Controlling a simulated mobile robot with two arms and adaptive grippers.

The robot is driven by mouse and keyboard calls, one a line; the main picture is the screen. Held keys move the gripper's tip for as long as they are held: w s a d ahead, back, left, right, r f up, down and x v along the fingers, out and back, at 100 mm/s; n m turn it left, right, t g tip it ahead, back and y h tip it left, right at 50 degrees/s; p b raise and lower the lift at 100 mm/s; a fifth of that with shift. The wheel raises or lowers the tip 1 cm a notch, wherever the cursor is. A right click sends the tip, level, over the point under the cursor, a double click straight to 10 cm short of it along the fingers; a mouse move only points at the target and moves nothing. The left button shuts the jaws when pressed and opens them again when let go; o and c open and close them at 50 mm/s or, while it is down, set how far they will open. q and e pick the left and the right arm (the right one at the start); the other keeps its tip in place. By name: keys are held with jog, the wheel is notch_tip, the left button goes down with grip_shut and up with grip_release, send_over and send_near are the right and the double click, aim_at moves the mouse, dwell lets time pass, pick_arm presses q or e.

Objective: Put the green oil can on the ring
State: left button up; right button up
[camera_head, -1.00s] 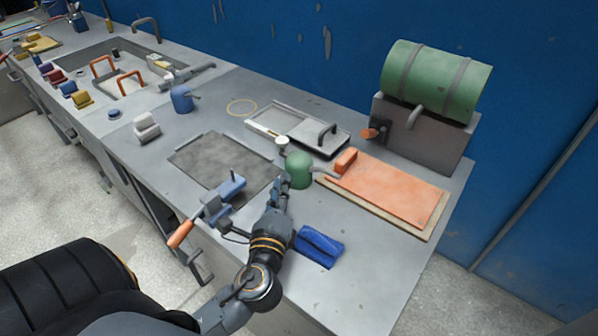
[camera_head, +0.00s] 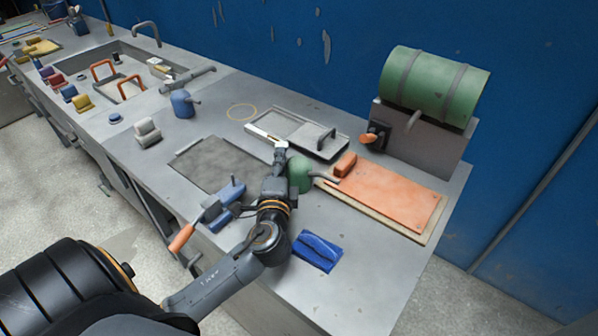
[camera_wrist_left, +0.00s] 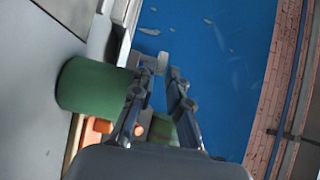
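The green oil can (camera_head: 299,173) stands upright on the bench, its spout pointing right. A thin yellow ring (camera_head: 241,111) lies flat and empty on the bench, farther back and to the left. My left gripper (camera_head: 281,150) is just left of the can in the head view, its fingers pointing toward the back. In the left wrist view the can (camera_wrist_left: 92,88) is left of the fingers, not between them. There the left gripper (camera_wrist_left: 164,72) shows a gap between its fingers, with a small pale thing near the tips; I cannot tell whether they touch it. My right gripper is not in view.
A blue can (camera_head: 182,104) stands left of the ring. A metal tray (camera_head: 297,128) lies behind the green can, an orange board (camera_head: 390,195) to its right. A blue clamp (camera_head: 222,203) and blue cloth (camera_head: 317,252) are nearer. A dark mat (camera_head: 215,163) lies flat between clamp and ring.

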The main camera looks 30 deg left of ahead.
aim_at(282, 145)
pick_arm(q)
jog(key=p+x, duration=0.1)
jog(key=x, duration=0.4)
jog(key=shift+w, duration=0.1)
jog(key=shift+r, duration=0.1)
jog(key=shift+c, duration=0.4)
grip_shut()
